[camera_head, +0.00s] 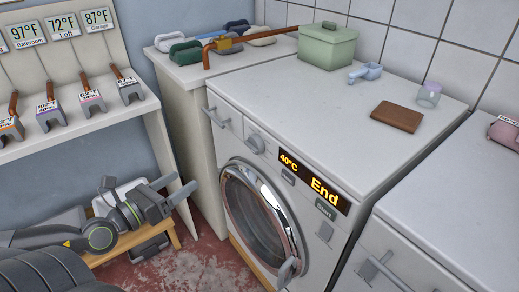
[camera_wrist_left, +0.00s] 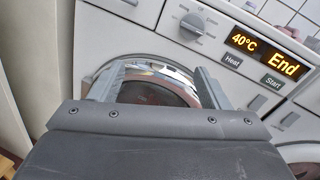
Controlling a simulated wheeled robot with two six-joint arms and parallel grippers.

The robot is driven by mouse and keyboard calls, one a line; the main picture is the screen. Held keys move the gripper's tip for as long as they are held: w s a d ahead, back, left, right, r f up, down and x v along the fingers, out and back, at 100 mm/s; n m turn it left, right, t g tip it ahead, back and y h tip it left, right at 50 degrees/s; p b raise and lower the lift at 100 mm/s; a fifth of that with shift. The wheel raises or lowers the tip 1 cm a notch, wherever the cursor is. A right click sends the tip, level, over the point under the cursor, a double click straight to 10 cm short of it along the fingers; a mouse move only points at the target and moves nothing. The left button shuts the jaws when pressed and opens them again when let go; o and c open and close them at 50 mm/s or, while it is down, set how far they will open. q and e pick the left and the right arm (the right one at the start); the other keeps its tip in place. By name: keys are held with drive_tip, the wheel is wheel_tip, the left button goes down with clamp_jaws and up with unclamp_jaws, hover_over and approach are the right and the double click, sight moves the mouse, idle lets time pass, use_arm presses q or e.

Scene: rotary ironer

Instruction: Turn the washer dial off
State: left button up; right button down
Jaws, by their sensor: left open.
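The washer (camera_head: 310,190) is white with a round chrome-ringed door (camera_head: 262,215). Its dial (camera_head: 255,143) is a grey knob at the upper left of the front panel. The dial also shows in the left wrist view (camera_wrist_left: 193,23), with small markings around it too blurred to read. The display (camera_head: 314,182) shows "40°C" and "End" in yellow. My left gripper (camera_head: 183,190) is open and empty, left of the washer door and below the dial, apart from both. In the left wrist view its two fingers (camera_wrist_left: 160,80) frame the door. My right gripper is not in view.
A green box (camera_head: 327,45), a blue scoop (camera_head: 365,72), a brown block (camera_head: 397,117) and a small lidded jar (camera_head: 429,94) stand on the washer top. A drawer handle (camera_head: 217,118) sticks out left of the dial. A wooden stool (camera_head: 158,236) stands below my left arm.

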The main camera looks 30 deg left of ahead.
use_arm(q)
drive_tip(key=d+r+m+h, duration=0.2)
drive_tip(key=d, duration=0.2)
drive_tip(key=p, duration=0.5)
approach(250, 148)
drive_tip(key=p+x, duration=0.3)
drive_tip(key=x, duration=0.4)
drive_tip(key=shift+w+p, duration=0.4)
drive_tip(key=shift+w+d+f, duration=0.15)
drive_tip(key=shift+w+d, duration=0.1)
drive_tip(key=shift+w, duration=0.4)
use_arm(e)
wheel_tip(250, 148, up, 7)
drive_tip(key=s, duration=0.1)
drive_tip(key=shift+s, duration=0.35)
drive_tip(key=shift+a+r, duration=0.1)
use_arm(q)
drive_tip(key=c, duration=0.9)
